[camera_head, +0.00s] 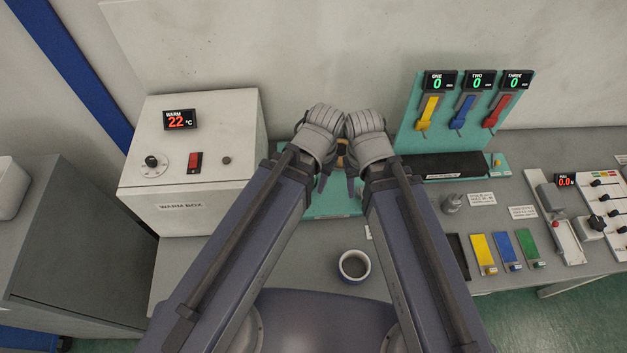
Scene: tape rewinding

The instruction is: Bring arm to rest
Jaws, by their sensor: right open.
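My two arms reach forward from the bottom of the head view, and their grey wrists are close together at the middle. My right gripper (355,186) points down over a teal base (333,208) and is open, with nothing seen in it. My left gripper (322,183) is just left of it, mostly hidden under its wrist, so its opening cannot be told. A small brown-orange part (342,160) shows between the wrists; most of it is hidden.
A white warm box (190,215) reading 22 stands left. A teal panel (407,130) with yellow, blue and red levers stands back right. A round cup (354,266) sits between my arms. Colored blocks (483,248) and a control panel (603,205) lie right.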

